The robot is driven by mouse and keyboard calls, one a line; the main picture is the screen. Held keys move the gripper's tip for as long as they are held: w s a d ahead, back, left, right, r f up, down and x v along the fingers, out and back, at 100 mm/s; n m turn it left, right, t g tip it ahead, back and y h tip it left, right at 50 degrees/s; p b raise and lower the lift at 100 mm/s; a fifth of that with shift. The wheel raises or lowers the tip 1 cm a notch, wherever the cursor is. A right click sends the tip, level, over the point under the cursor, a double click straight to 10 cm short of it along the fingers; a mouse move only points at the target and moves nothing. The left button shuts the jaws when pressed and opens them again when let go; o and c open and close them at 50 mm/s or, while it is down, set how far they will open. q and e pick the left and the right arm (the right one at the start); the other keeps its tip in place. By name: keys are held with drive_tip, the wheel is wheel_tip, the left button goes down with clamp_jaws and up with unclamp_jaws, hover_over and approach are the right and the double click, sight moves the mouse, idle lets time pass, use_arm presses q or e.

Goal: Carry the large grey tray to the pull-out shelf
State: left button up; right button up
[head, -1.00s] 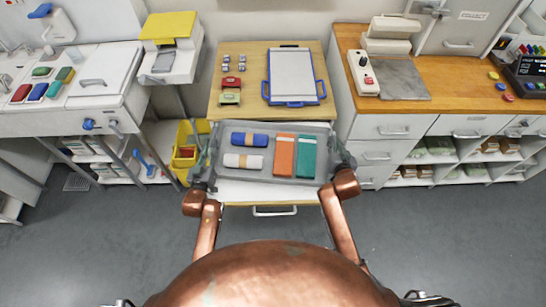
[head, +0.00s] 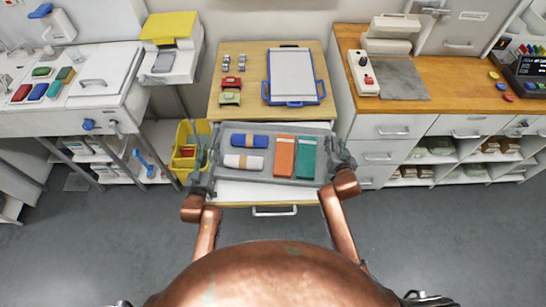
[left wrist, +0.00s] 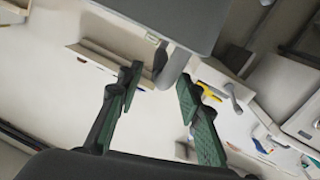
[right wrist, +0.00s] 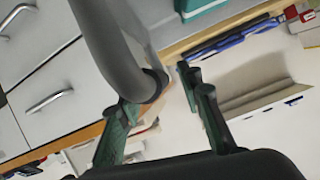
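The large grey tray (head: 228,175) is level over the white pull-out shelf (head: 250,192), whose front strip shows below it. I cannot tell for sure whether it touches the shelf. It holds a blue roll (head: 245,141), a white roll (head: 243,162), an orange pack (head: 284,156) and a teal pack (head: 306,157). My left gripper (head: 202,165) is at the tray's left end, fingers apart; a grey handle (left wrist: 173,68) shows near its fingertips. My right gripper (head: 342,158) is at the right end, fingers apart around or beside the other handle (right wrist: 140,60).
A wooden desk (head: 235,110) with a blue-rimmed clipboard (head: 291,75) stands behind the tray. A yellow bin (head: 184,155) is close to my left gripper. A drawer cabinet (head: 380,130) stands right of the desk. The floor in front is clear.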

drive_tip(key=shift+s, duration=0.1)
use_arm(q)
drive_tip(key=s+a, duration=0.1)
drive_tip(key=s, duration=0.9)
drive_tip(key=shift+a, duration=0.15)
use_arm(e)
drive_tip(key=v, duration=1.2)
drive_tip(key=shift+d+f, duration=0.1)
